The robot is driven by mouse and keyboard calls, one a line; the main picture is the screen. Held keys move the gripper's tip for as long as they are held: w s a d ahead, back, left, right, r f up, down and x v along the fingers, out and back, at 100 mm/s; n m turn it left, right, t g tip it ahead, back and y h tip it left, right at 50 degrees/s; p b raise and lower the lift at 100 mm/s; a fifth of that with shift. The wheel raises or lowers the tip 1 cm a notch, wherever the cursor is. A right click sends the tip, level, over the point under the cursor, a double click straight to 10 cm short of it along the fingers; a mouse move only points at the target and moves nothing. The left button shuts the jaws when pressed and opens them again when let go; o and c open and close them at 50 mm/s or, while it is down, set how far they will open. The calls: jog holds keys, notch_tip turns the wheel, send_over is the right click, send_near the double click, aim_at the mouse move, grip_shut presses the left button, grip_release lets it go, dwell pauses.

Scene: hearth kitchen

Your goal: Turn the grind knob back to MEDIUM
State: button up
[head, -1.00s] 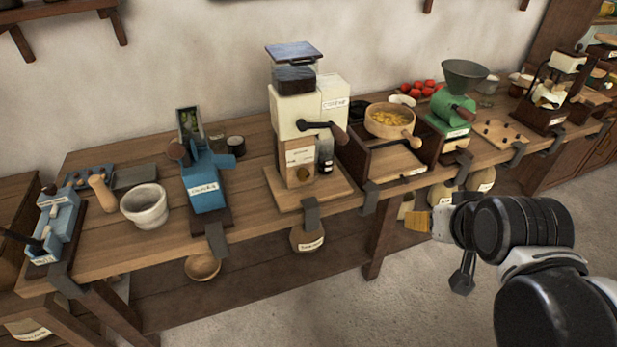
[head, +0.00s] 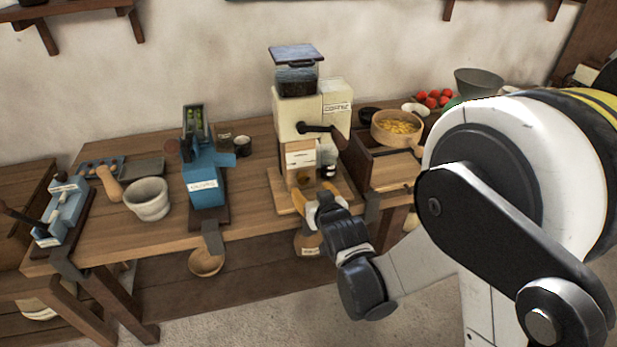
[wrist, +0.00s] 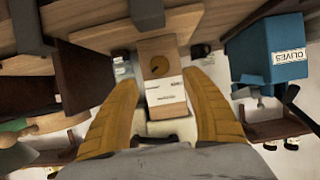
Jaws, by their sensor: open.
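The coffee grinder (head: 298,122), cream on top with a wooden lower body, stands on a wooden board on the bench. Its round brown knob (head: 303,179) is low on the front face, beside my gripper in the head view. In the wrist view the knob (wrist: 157,66) shows upside down as a dark disc on the wooden face, with white labels beside it. My gripper (head: 318,191) is in front of the grinder. Its orange fingers (wrist: 162,82) are spread apart on either side of the knob's face, with nothing held. The knob's setting and the small label text cannot be read.
A blue olive press (head: 206,182) and a stone mortar (head: 148,199) stand to the left. A wooden box with a bowl of yellow pieces (head: 396,127) is to the right. A black crank (head: 316,128) sticks out above the knob. My arm hides the right side.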

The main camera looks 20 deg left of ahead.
aim_at(304, 181)
jog(key=b+x, duration=0.3)
jog(key=x, duration=0.6)
jog(key=shift+w+a+f, duration=0.1)
jog(key=shift+w+f, duration=0.1)
jog(key=shift+w, duration=0.1)
jog(key=shift+c, duration=0.5)
jog(key=c, duration=1.1)
